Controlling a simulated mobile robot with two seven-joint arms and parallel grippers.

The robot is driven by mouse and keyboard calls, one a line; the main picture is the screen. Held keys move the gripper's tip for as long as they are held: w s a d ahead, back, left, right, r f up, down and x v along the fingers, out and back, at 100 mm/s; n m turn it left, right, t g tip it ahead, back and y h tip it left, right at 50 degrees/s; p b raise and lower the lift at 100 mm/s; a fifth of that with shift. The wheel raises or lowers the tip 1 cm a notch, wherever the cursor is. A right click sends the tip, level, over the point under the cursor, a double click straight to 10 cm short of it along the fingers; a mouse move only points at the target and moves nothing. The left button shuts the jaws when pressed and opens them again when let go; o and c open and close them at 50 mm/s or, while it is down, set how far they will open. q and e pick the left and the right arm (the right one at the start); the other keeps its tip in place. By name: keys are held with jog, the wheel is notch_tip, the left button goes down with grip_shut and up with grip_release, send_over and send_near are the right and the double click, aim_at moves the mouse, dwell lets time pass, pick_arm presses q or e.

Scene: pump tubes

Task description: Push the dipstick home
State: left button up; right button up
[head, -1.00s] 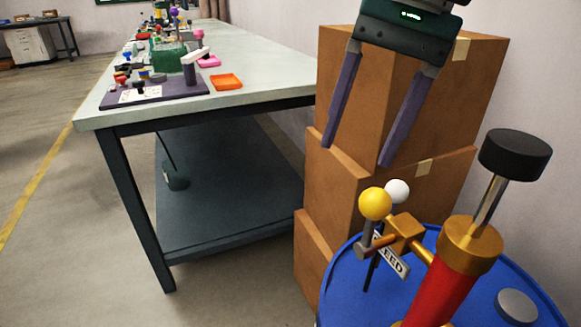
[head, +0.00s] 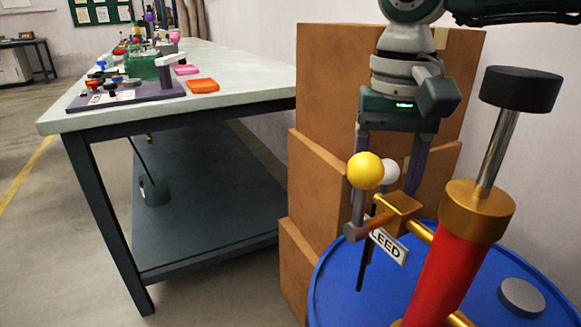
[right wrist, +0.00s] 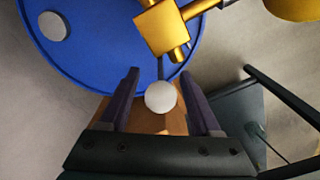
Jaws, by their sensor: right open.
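The dipstick shows as a white ball knob (head: 386,171) on a thin dark rod, standing upright behind the yellow ball and the brass block over the blue drum. In the right wrist view the white knob (right wrist: 160,97) sits between my fingers, with visible gaps on both sides. My right gripper (head: 388,180) points down around the knob and is open; its fingers also show in the right wrist view (right wrist: 160,75). The yellow ball partly hides the near finger and the knob. The rod's lower end is partly hidden. My left gripper is not in view.
A yellow ball handle (head: 366,170) stands close in front, by a brass block (head: 398,205) and a BLEED tag (head: 388,246). A red pump tube (head: 440,275) with a black-topped plunger (head: 520,88) rises from the blue drum (head: 335,280). Stacked boxes (head: 330,90) stand behind.

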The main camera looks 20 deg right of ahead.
jog(key=shift+c, duration=0.3)
grip_shut()
dwell(1.1)
